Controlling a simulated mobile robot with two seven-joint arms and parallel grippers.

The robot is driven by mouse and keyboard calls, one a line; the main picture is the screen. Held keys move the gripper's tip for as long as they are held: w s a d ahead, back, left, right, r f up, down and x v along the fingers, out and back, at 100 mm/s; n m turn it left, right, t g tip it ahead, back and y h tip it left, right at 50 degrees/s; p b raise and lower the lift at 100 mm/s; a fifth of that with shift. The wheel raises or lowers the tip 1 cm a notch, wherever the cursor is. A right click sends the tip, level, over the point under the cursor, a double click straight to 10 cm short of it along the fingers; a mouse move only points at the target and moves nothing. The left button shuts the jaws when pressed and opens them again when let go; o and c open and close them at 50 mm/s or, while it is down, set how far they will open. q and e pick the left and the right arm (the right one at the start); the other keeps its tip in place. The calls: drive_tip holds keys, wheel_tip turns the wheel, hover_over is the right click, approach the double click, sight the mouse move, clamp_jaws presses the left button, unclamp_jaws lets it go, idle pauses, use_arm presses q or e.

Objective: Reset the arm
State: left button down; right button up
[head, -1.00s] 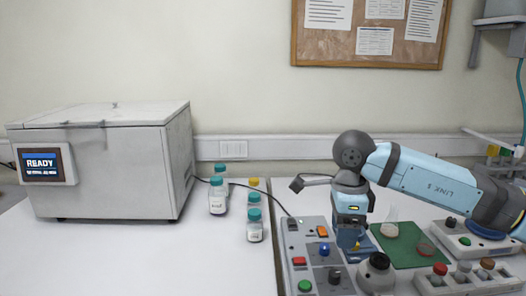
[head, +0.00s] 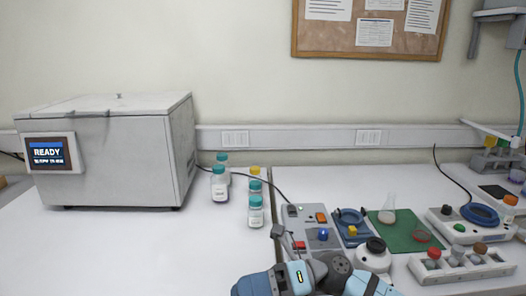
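My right arm (head: 300,279) shows at the bottom centre of the head view, folded low in front of the control panel. Its blue links and dark joint are cut off by the lower picture edge. A small dark bracket on its wrist rises in front of the panel's left side. The fingers of my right gripper cannot be seen, and no held object shows. My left arm and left gripper are outside the view.
A white chest unit (head: 112,152) with a READY screen stands at left. Several capped bottles (head: 255,212) stand beside it. The front left table is clear.

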drive_tip(key=w+d+f+m+t+h, duration=0.1)
drive_tip(key=d+f+m+t+h, duration=0.45)
drive_tip(key=m+t, duration=0.9)
drive_tip(key=w+d+f+m+t+h, duration=0.2)
drive_tip(key=d+f+m+t, duration=0.55)
drive_tip(key=m, duration=1.15)
drive_tip(key=s+d+f+m+g+h, duration=0.3)
drive_tip(key=s+d+f+m+h, duration=0.15)
drive_tip(key=s+f, duration=0.4)
drive_tip(key=s+d+f+m+g+h, duration=0.25)
drive_tip(key=s+f+m, duration=0.3)
drive_tip(key=f, duration=0.65)
use_arm(q)
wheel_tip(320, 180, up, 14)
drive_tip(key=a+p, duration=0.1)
drive_tip(key=p, duration=1.7)
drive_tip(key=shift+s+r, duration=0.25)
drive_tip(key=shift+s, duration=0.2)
use_arm(e)
wheel_tip(320, 180, up, 14)
drive_tip(key=s+d, duration=0.1)
drive_tip(key=d, duration=0.1)
drive_tip(key=shift+s+r, duration=0.25)
drive_tip(key=shift+s, duration=0.05)
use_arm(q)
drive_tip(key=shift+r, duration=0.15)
use_arm(e)
drive_tip(key=shift+d+n+t+h, duration=0.1)
drive_tip(key=shift+n+t+h, duration=0.15)
drive_tip(key=shift+c, duration=0.4)
